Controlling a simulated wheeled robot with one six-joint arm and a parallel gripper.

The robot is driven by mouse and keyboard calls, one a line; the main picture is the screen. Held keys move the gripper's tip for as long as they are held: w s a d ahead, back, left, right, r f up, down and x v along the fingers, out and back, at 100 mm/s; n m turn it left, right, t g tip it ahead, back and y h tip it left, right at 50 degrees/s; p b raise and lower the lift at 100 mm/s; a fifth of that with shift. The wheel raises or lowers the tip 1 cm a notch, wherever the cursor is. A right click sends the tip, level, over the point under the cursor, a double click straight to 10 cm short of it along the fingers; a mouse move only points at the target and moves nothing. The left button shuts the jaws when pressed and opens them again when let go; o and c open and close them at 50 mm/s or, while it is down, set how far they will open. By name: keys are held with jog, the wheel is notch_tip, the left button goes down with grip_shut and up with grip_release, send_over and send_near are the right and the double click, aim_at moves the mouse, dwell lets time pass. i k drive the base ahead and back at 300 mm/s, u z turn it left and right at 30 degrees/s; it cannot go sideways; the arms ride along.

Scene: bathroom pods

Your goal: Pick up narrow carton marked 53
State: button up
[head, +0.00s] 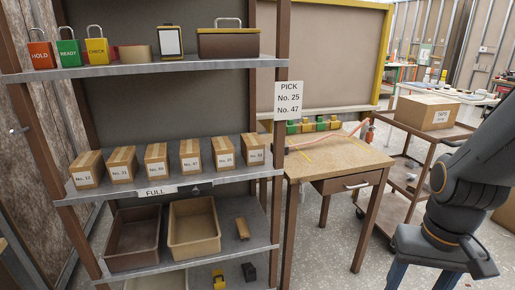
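A row of several narrow brown cartons stands on the middle shelf (235,171), each with a white number label on its front. The labels are small and hard to read. The rightmost carton (253,150) may be marked 53, but I cannot tell for sure. To its left are a carton that seems to read 25 (223,152) and one that seems to read 47 (190,156). The leftmost carton (87,170) stands near the left post. Part of my arm shows at the right, well away from the shelf; my gripper is not in view.
A sign (288,101) on the right post reads PICK No. 25, No. 47. Padlocks (97,47) sit on the upper shelf; open bins (194,228) are below. A wooden table (335,158) stands right of the rack, and a cart with a large box (427,112) behind it.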

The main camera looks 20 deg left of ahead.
aim_at(253, 147)
jog(key=z, duration=0.35)
jog(key=i, duration=1.4)
jog(key=u, duration=2)
